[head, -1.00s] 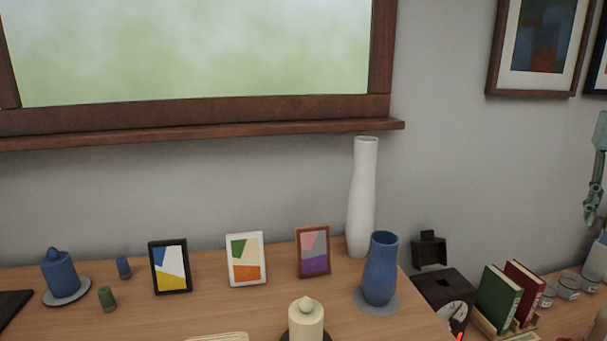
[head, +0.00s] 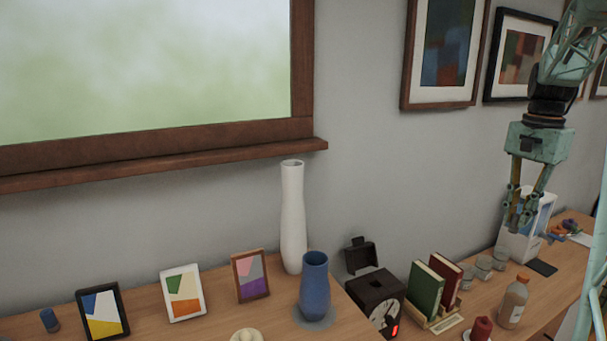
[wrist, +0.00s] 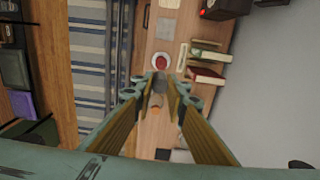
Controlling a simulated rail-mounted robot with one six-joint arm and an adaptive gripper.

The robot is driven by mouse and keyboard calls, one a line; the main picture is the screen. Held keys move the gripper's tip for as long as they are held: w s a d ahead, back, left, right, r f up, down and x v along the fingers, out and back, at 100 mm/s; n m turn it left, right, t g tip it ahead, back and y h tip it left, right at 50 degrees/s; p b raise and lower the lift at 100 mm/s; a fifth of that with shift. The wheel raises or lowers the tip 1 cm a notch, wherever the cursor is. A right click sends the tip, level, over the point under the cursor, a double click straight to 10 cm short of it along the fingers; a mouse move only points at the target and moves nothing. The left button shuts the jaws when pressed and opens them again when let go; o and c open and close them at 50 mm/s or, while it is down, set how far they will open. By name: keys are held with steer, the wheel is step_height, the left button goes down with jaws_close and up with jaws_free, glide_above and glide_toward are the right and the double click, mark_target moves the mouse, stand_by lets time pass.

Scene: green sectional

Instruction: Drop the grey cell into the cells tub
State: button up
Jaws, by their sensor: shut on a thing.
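My gripper (head: 521,215) hangs fingers down at the right of the head view, above the right-hand table. In the wrist view my gripper (wrist: 160,88) is shut on a small grey piece, the grey cell (wrist: 158,87), held between the fingertips. The cell is mostly hidden by the fingers and cannot be made out in the head view. A blue cell-like cylinder (head: 49,320) stands on the left table. I cannot pick out the cells tub in either view.
A black box (head: 377,292), blue vase (head: 314,283) and tall white vase (head: 293,220) are further left.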

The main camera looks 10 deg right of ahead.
steer(key=s+r+m+p, duration=0.3)
steer(key=s+m+p, duration=0.6)
steer(key=m, duration=0.5)
steer(key=shift+d+r+p, duration=0.15)
steer(key=shift+d+p, duration=0.1)
steer(key=shift+p, duration=0.6)
